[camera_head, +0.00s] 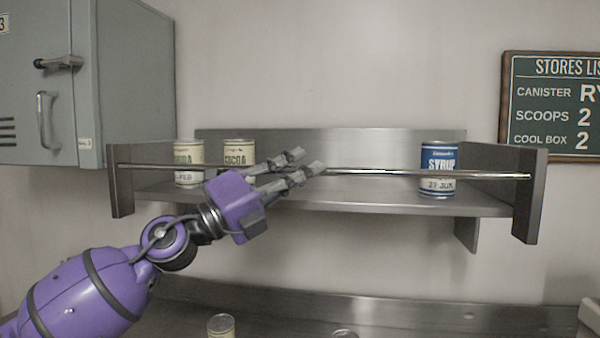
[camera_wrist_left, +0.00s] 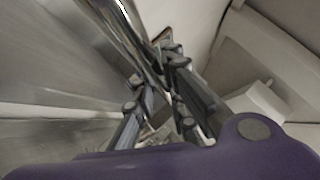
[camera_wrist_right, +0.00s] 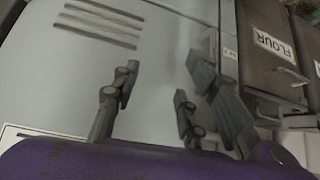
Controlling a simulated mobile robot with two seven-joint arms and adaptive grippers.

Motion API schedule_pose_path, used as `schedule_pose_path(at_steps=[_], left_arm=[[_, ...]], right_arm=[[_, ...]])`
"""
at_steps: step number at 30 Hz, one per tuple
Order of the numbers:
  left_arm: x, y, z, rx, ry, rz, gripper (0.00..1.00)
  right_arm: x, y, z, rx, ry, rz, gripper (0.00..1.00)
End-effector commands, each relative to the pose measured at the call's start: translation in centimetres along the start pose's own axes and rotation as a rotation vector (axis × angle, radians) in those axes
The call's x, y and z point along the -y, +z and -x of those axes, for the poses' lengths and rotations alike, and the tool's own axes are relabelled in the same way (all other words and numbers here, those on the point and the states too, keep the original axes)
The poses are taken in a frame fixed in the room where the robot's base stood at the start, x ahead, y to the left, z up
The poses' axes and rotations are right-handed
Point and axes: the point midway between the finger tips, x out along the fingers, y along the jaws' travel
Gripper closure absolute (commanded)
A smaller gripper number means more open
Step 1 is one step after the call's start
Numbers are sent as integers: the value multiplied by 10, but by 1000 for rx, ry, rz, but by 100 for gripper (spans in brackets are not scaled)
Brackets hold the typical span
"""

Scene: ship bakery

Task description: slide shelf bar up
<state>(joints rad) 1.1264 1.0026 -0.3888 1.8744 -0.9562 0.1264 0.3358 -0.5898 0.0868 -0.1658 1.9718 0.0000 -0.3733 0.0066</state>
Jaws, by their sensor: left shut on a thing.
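The shelf bar (camera_head: 425,174) is a thin shiny metal rod across the front of a steel shelf (camera_head: 330,194). It spans between the two side brackets, above the shelf's front edge. My left gripper (camera_head: 306,161) is shut on the bar near its middle. In the left wrist view the bar (camera_wrist_left: 132,38) runs in between the fingers (camera_wrist_left: 155,75). Behind the bar stand two cocoa cans (camera_head: 189,164) (camera_head: 238,152) at left and a blue syrup can (camera_head: 438,162) at right. My right gripper (camera_wrist_right: 158,82) shows only in its wrist view, open and empty.
A grey locker (camera_head: 125,85) with handles hangs at upper left, close to the shelf's left end. A green stores board (camera_head: 555,105) is on the wall at right. Below is a steel counter (camera_head: 400,312) with a can (camera_head: 221,326). A flour bin (camera_wrist_right: 275,45) shows in the right wrist view.

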Motion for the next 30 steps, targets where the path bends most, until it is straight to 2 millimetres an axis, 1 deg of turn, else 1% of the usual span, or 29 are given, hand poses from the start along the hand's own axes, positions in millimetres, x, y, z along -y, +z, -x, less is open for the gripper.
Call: schedule_pose_path(at_steps=[1,5,14,17,20,23,30], left_arm=[[0,1,0,3,0,-4,87],[0,1,0,2,0,-3,70],[-1,0,1,0,2,0,69],[-1,0,5,0,2,1,69],[-3,0,16,1,4,2,69],[-3,0,34,1,5,4,69],[-3,0,82,2,4,3,69]], right_arm=[[0,-1,0,-2,-1,1,60],[1,-5,-1,-8,-2,1,60],[3,-9,-2,-16,-3,-6,60],[3,-9,-2,-17,-3,-6,60],[3,-8,-2,-16,-2,-5,60],[2,-8,-2,-15,-2,-4,60],[2,-8,-2,-14,-1,-4,60]])
